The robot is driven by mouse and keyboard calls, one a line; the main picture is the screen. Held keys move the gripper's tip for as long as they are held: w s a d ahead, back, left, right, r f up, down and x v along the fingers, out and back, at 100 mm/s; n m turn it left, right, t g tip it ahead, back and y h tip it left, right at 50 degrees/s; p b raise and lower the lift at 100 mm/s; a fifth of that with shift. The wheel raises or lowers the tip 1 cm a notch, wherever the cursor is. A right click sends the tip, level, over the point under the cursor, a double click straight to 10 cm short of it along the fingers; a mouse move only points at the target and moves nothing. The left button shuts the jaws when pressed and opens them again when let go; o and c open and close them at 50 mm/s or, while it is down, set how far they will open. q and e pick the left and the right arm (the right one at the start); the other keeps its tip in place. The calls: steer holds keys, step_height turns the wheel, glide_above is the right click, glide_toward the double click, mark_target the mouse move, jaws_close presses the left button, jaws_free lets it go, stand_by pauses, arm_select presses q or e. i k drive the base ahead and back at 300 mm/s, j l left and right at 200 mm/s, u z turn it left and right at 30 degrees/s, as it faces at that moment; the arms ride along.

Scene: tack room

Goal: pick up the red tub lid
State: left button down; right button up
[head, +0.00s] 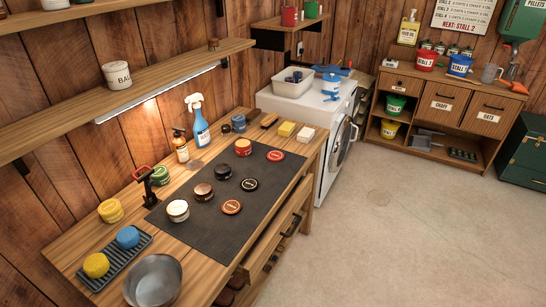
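The red tub lid (276,155) lies flat on the dark mat (205,232), near its far right corner. It is a round red disc with a pale marking. A small red tub (243,147) stands on the mat to its left. A black lid (249,184) and a reddish-brown lid (232,207) lie nearer on the mat. A black tub (223,171), a brown tub (204,191) and a white tub (178,210) stand in a row along the mat. Neither of my grippers shows in the head view.
The mat covers much of the wooden bench (185,262). A blue spray bottle (200,125) and an amber bottle (180,147) stand behind it. A drawer (275,235) sticks out in front. The floor at right is clear.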

mark_target(274, 156)
steer(key=i+l+u, duration=0.1)
steer(key=u, duration=0.95)
steer(key=l+u, duration=1)
steer(key=l, duration=0.25)
steer(key=k+l+u, duration=0.15)
steer(key=l, duration=0.2)
steer(key=l+u, duration=0.1)
steer(key=l, duration=0.3)
steer(key=k+l, duration=0.1)
steer(key=l, duration=0.25)
steer(key=k+l+u, duration=0.1)
steer(key=l, duration=0.25)
steer(key=k+l, duration=0.15)
steer(key=l, duration=0.2)
